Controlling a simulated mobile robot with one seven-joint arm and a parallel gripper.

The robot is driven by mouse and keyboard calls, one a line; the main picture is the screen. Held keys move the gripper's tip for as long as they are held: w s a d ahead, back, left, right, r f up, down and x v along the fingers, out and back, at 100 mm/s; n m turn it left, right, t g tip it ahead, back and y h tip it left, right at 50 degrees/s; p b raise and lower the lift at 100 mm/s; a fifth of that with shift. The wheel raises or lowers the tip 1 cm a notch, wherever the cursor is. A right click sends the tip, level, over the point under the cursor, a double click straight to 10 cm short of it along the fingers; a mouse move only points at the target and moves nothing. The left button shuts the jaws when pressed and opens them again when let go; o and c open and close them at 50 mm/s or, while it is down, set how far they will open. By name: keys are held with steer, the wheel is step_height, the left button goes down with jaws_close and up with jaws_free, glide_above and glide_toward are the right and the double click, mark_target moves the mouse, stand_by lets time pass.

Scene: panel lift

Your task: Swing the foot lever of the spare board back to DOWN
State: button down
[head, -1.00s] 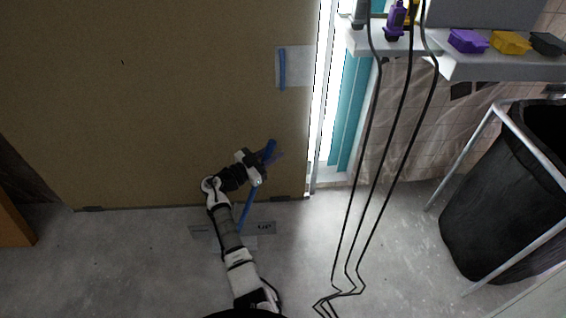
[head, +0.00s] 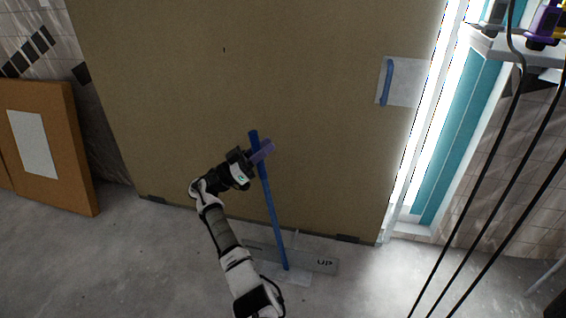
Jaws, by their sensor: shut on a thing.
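The large tan board (head: 330,120) stands upright on the floor and fills the middle of the head view. The blue foot lever (head: 271,205) rises from a grey base plate (head: 318,262) at the board's foot, with its top tilted to the left. The word UP reads on the right part of the plate; any mark on the left part is hidden by my arm. My gripper (head: 262,152) is at the lever's upper end, just below its tip, and is shut on it. The fingers cover a short stretch of the lever.
A white patch with a blue strip (head: 387,82) is on the board's right side. Black cables (head: 495,190) hang at the right, by a teal-framed bright opening (head: 455,135). A brown panel with a white sheet (head: 35,143) leans at the left. The floor at left is clear.

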steer(key=shift+w+a+f+b, duration=0.1)
steer(key=shift+w+a+b, duration=0.15)
steer(key=shift+a, duration=0.35)
steer(key=shift+w+a+f+b, duration=0.1)
steer(key=shift+a+b, duration=0.2)
steer(key=shift+a, duration=0.25)
steer(key=c, duration=1.2)
jaws_free()
steer(key=v, duration=1.3)
steer(key=shift+s+a+f, duration=0.2)
steer(key=shift+a+f, duration=0.05)
steer(key=shift+f, duration=0.05)
steer(key=shift+c, duration=0.2)
